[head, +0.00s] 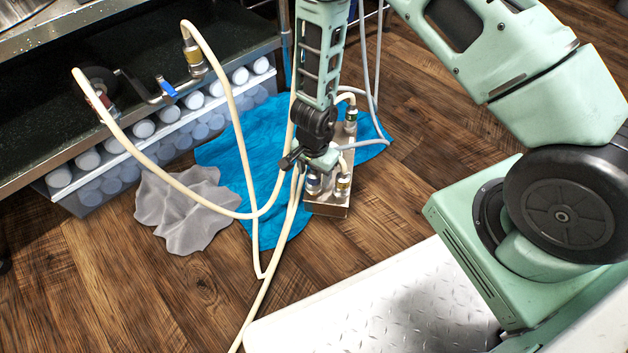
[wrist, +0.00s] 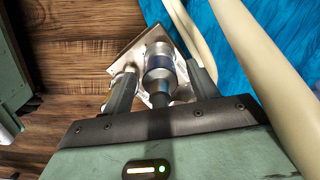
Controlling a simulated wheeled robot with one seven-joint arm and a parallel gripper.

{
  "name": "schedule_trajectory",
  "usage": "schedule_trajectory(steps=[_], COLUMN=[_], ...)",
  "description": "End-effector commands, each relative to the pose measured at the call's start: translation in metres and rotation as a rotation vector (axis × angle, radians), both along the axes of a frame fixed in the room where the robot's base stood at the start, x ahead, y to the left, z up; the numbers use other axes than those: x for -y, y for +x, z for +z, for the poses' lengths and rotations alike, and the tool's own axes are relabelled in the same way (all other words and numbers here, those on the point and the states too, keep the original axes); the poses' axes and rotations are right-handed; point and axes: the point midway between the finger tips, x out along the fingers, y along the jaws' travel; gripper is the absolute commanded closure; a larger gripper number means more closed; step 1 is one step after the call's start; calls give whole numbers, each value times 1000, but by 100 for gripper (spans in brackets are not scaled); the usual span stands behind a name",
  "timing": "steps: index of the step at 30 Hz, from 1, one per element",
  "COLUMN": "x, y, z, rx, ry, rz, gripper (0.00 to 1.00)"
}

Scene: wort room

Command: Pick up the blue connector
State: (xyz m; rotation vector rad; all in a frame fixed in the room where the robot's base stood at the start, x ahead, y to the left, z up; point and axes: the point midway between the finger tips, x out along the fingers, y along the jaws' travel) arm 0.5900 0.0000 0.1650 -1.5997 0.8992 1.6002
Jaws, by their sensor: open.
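My gripper (head: 312,163) points down over a metal manifold block (head: 328,208) on the floor. In the wrist view, my gripper (wrist: 161,70) is open, with one finger on each side of a silver metal connector (wrist: 160,66) that stands on the block. Whether the fingers touch it I cannot tell. In the head view this connector (head: 313,184) is partly hidden below my gripper. I cannot make out a blue mark on it. Another connector (head: 343,186) with a yellow band stands to its right, and one with a green band (head: 351,121) stands behind.
Cream hoses (head: 234,108) loop beside my gripper and run across the floor. A blue cloth (head: 232,150) and a grey rag (head: 182,212) lie to the left.

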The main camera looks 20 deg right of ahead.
Motion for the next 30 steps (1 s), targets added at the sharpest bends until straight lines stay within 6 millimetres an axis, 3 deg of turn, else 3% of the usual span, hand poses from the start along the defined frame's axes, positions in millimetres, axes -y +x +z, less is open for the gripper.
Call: schedule_trajectory(steps=[4,5,10,22,30], x=[0,0,0,0,-1], y=[0,0,0,0,0], z=[1,1,1,7,38], rx=[0,0,0,1,2], ry=[0,0,0,1,1], rz=[0,0,0,1,3], gripper=[41,46,93,93,93])
